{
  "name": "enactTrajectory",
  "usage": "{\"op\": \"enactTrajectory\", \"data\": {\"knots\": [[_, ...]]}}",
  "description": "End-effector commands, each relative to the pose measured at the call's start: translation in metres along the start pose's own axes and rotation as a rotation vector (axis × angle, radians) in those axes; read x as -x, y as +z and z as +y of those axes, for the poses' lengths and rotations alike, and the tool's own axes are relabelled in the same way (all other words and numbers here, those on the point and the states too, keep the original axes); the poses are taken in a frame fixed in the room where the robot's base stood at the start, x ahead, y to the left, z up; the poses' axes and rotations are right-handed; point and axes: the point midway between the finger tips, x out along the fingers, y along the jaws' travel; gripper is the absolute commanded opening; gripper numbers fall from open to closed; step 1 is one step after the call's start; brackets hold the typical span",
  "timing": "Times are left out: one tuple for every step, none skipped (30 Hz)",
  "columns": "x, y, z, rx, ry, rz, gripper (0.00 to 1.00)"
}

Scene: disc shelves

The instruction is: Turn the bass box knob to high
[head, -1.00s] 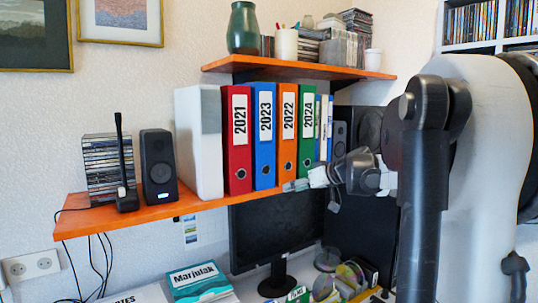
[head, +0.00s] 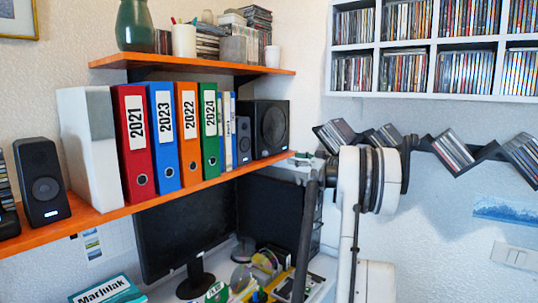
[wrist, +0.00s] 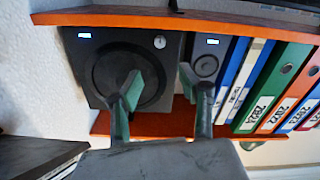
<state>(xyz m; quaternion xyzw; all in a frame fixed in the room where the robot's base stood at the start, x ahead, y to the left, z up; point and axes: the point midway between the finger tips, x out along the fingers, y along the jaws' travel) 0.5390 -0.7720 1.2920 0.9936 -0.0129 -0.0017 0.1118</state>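The bass box (head: 265,128) is a black cube with a large round speaker cone at the right end of the orange shelf. In the wrist view the bass box (wrist: 88,70) appears upside down at the upper left, with a small lit blue display. Its knob (wrist: 159,42) is a small pale round dial with a dark mark, near the box's edge beside the small speaker. My gripper (wrist: 160,84) is open and empty, its two fingers apart in front of the box. The knob shows beyond the gap between the fingertips, not touched. In the head view my gripper is near the shelf's right end.
A small black speaker (head: 243,139) stands beside the bass box, with several binders (head: 187,133) farther left. The orange shelf (head: 215,180) runs beneath them and an upper shelf (head: 190,65) above. A monitor (head: 185,228) stands below. CD racks (head: 430,48) hang at right.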

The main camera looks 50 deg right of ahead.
Motion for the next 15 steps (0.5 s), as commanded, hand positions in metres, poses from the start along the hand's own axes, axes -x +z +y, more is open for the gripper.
{"op": "enactTrajectory", "data": {"knots": [[-0.002, 0.000, 0.001, 0.002, 0.001, 0.002, 0.38], [-0.004, 0.000, 0.001, 0.003, 0.001, 0.002, 0.38], [-0.008, 0.000, 0.001, 0.003, 0.000, 0.002, 0.38], [-0.012, 0.000, 0.001, 0.002, 0.000, 0.002, 0.38], [-0.016, 0.000, 0.000, 0.002, -0.001, 0.002, 0.38], [-0.022, 0.000, 0.000, 0.002, -0.001, 0.002, 0.38], [-0.027, 0.000, 0.000, 0.002, -0.002, 0.002, 0.38], [-0.032, -0.001, 0.000, 0.002, -0.002, 0.002, 0.38], [-0.040, -0.001, 0.000, 0.001, -0.002, 0.002, 0.38], [-0.046, -0.001, 0.000, 0.001, -0.002, 0.002, 0.38], [-0.051, -0.001, 0.000, 0.001, -0.002, 0.002, 0.38], [-0.059, -0.001, 0.000, 0.001, -0.002, 0.002, 0.38], [-0.064, -0.001, 0.000, 0.001, -0.002, 0.002, 0.38], [-0.070, -0.001, 0.000, 0.001, -0.002, 0.001, 0.38], [-0.078, -0.001, 0.000, 0.001, -0.002, 0.001, 0.38]]}}
